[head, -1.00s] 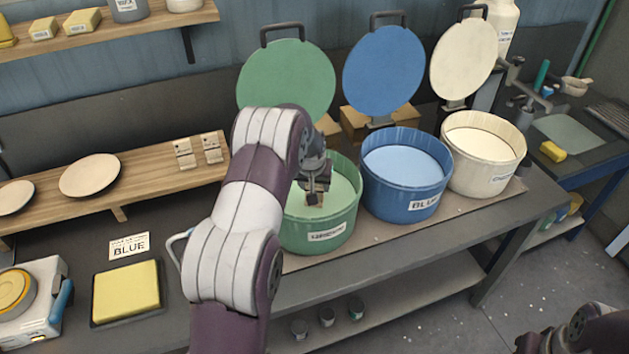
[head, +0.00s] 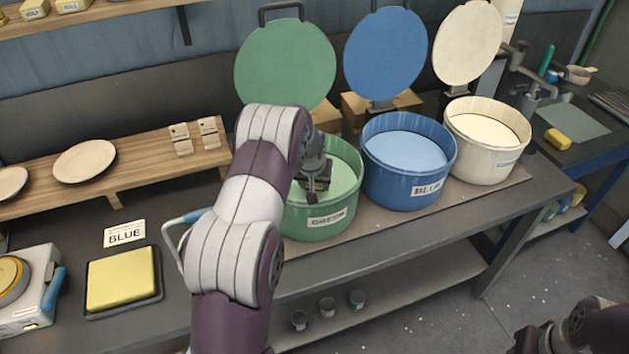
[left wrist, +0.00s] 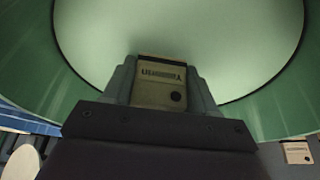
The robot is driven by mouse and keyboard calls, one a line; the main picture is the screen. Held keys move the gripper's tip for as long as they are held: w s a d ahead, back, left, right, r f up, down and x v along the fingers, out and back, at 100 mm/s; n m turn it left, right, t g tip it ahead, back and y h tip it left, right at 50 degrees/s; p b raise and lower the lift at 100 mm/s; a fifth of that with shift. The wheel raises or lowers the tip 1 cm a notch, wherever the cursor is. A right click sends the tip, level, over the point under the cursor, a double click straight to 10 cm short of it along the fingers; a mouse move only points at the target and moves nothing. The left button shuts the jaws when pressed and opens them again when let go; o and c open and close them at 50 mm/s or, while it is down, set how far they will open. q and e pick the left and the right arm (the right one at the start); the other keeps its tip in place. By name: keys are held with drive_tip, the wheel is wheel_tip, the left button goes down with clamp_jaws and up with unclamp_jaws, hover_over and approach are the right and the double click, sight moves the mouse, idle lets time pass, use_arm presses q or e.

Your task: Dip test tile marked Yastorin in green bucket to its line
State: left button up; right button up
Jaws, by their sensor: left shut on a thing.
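The green bucket (head: 318,222) stands open on the bench, with pale green liquid (left wrist: 190,30) inside. My left gripper (head: 318,190) is inside the rim, low over the liquid. In the left wrist view it is shut on a small beige tile (left wrist: 158,90). The tile has a dark hole and an upside-down name that reads like Yastorin.
A blue bucket (head: 408,185) and a white bucket (head: 488,165) stand to the right, lids raised. The green lid (head: 285,65) is up behind. Two small tiles stand on the wooden shelf (head: 140,172). A yellow sponge pad (head: 122,280) and a BLUE card (head: 124,235) lie left.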

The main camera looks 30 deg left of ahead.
use_arm(q)
drive_tip(key=shift+f, duration=0.15)
drive_tip(key=shift+f, duration=0.15)
idle(0.4)
idle(0.9)
wheel_tip(320, 180, up, 14)
drive_tip(key=p, duration=0.9)
idle(0.4)
idle(2.2)
